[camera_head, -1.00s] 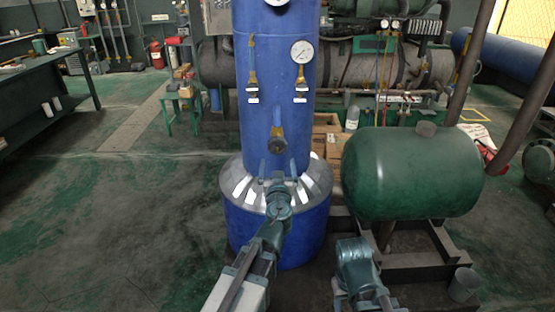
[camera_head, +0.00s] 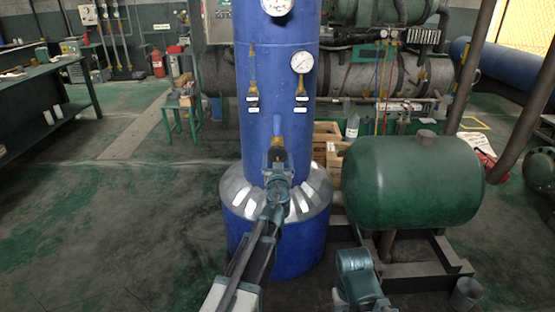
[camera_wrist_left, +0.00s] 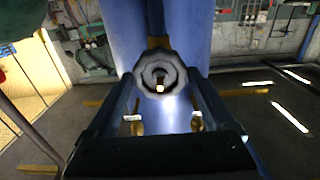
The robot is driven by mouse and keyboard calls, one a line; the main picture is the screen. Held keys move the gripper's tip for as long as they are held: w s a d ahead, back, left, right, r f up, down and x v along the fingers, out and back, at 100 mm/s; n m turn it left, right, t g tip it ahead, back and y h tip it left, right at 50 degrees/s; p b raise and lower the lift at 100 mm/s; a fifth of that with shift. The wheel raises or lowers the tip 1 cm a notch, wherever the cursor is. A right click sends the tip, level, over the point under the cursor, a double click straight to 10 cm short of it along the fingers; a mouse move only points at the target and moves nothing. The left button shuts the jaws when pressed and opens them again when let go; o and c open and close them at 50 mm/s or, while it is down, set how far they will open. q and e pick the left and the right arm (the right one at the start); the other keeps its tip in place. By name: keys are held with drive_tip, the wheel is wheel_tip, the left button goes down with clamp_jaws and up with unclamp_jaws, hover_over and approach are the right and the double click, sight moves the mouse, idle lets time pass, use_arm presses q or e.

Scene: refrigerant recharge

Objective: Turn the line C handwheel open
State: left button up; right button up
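My left gripper (camera_wrist_left: 161,76) is open. Its two fingers reach up on either side of the wheel, with narrow gaps at its rim. In the head view my left gripper (camera_head: 277,153) is in front of the column's lower valve and hides most of its wheel. I cannot read a line label there. My right arm shows at the bottom, but its gripper is out of view.
Two small tagged valves (camera_head: 253,95) and a round gauge (camera_head: 302,62) are higher on the column. A green horizontal tank (camera_head: 412,182) stands close on the right. Wooden crates (camera_head: 327,135) are behind the column. The floor at left (camera_head: 120,210) is clear.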

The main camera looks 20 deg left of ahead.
use_arm(q)
drive_tip(key=c, duration=0.7)
drive_tip(key=shift+n, duration=1.5)
drive_tip(key=shift+c, duration=0.2)
drive_tip(key=shift+s, duration=0.1)
drive_tip(key=shift+n, duration=1.4)
drive_tip(key=shift+n, duration=1.5)
